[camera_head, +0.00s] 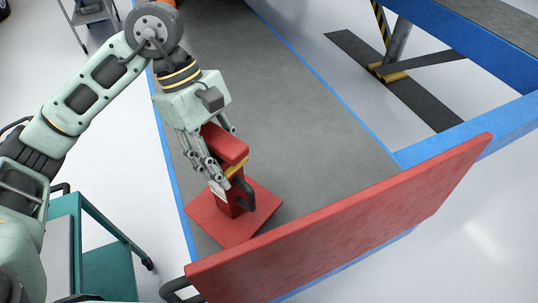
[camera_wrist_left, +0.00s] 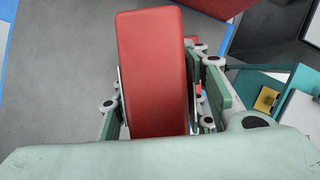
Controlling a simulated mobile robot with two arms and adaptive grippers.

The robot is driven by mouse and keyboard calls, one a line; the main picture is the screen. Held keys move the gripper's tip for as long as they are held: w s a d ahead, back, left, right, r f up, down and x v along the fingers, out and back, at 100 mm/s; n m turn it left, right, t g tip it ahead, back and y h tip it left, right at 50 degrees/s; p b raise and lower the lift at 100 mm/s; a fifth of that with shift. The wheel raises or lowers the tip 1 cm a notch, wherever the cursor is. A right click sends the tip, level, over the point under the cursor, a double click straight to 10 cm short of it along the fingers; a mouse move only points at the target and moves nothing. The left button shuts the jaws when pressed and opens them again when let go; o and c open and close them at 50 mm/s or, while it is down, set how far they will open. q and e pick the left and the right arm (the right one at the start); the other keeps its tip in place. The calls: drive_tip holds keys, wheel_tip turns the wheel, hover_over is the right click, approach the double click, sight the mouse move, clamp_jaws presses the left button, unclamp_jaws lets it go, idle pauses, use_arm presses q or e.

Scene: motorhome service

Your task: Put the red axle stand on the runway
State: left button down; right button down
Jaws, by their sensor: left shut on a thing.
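The red axle stand (camera_head: 234,216) has a square base plate, a short post and a red padded top. It stands upright over the grey runway (camera_head: 290,110), near its blue left edge. I cannot tell whether its base touches the floor. My left gripper (camera_head: 218,160) comes from above and is shut on the stand just below its top. In the left wrist view the red top (camera_wrist_left: 155,70) lies between the two fingers. The lower part of the stand is hidden there. My right gripper is not in view.
A long red panel (camera_head: 350,220) crosses the front of the runway, close to the stand. A teal cart (camera_head: 105,265) is at the lower left. A blue lift frame (camera_head: 480,40) with a dark foot plate (camera_head: 400,85) stands at the right. The runway behind the stand is clear.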

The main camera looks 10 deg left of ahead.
sight(229, 135)
use_arm(q)
drive_tip(key=r+n+t, duration=0.1)
drive_tip(key=n, duration=0.1)
drive_tip(key=d+r+n, duration=0.1)
drive_tip(key=n, duration=0.1)
drive_tip(key=n+t+b, duration=0.1)
drive_tip(key=n, duration=0.1)
drive_tip(key=shift+w+d+r+t+h, duration=0.25)
drive_tip(key=shift+r+t+h, duration=0.05)
drive_tip(key=shift+r, duration=0.1)
drive_tip(key=n, duration=0.1)
drive_tip(key=r+n+t, duration=0.1)
drive_tip(key=n, duration=0.2)
drive_tip(key=shift+d+r+b, duration=0.25)
drive_tip(key=shift+b, duration=0.1)
drive_tip(key=shift+w+r+n+t+y, duration=0.15)
drive_tip(key=shift+r+n+t+y, duration=0.35)
drive_tip(key=shift+n, duration=0.7)
drive_tip(key=w+a+f+p, duration=0.2)
drive_tip(key=w+f+p, duration=0.2)
drive_tip(key=w+f, duration=0.7)
drive_tip(key=shift+w+a+p, duration=0.2)
drive_tip(key=shift+p, duration=0.2)
drive_tip(key=c, duration=1)
unclamp_jaws()
drive_tip(key=shift+s+f, duration=0.1)
drive_tip(key=shift+s, duration=0.05)
drive_tip(key=shift+c, duration=0.2)
